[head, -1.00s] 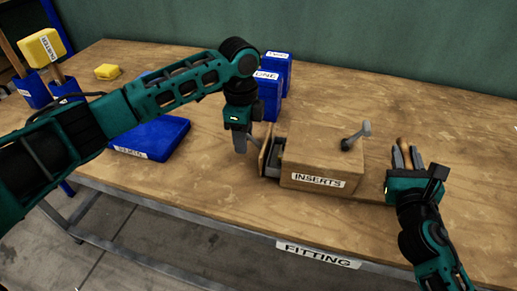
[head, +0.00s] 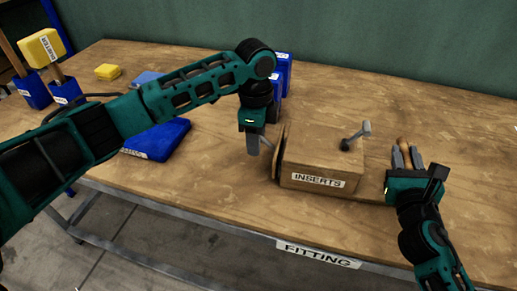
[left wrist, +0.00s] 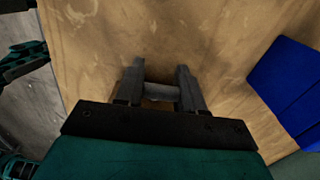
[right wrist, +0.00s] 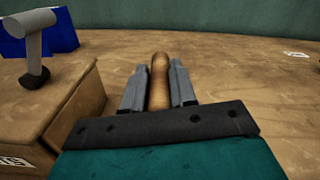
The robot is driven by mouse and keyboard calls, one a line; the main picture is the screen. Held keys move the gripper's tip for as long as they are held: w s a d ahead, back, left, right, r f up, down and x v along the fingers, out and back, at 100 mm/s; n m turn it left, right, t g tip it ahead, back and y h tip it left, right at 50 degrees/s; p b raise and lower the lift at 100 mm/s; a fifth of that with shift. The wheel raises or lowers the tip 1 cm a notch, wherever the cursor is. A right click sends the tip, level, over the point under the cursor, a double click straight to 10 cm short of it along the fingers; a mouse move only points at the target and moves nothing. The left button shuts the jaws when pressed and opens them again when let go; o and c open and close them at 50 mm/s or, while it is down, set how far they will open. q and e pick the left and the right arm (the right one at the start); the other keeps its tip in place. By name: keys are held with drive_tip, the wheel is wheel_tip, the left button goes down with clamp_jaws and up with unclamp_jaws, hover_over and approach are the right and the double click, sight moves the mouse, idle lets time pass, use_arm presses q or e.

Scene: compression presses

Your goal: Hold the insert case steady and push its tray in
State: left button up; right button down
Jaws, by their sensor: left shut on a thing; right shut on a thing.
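The insert case (head: 318,176) is a wooden box labelled INSERTS near the front edge of the bench. Its tray's wooden front panel (head: 279,153) is at the left end, with a narrow gap to the case. My left gripper (head: 254,152) is shut on the tray's grey handle (left wrist: 162,92). My right gripper (head: 405,158) is beside the case's right end, shut on a rounded wooden handle (right wrist: 160,80). Whether that handle joins the case is hidden. A grey lever (head: 356,134) stands tilted on the case top; it also shows in the right wrist view (right wrist: 32,45).
A flat blue box (head: 156,140) lies left of the case, and blue bins (head: 282,72) stand behind my left gripper. A yellow block (head: 108,71) lies at the back left. The bench behind and right of the case is mostly clear.

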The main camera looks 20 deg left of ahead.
use_arm(q)
drive_tip(key=shift+d, duration=0.4)
use_arm(e)
drive_tip(key=shift+a, duration=0.1)
use_arm(q)
drive_tip(key=o, duration=1.3)
drive_tip(key=shift+a, duration=0.1)
drive_tip(key=shift+c, duration=0.2)
use_arm(e)
drive_tip(key=shift+f, duration=0.1)
use_arm(q)
wheel_tip(320, 180, up, 12)
use_arm(e)
drive_tip(key=c, duration=0.8)
unclamp_jaws()
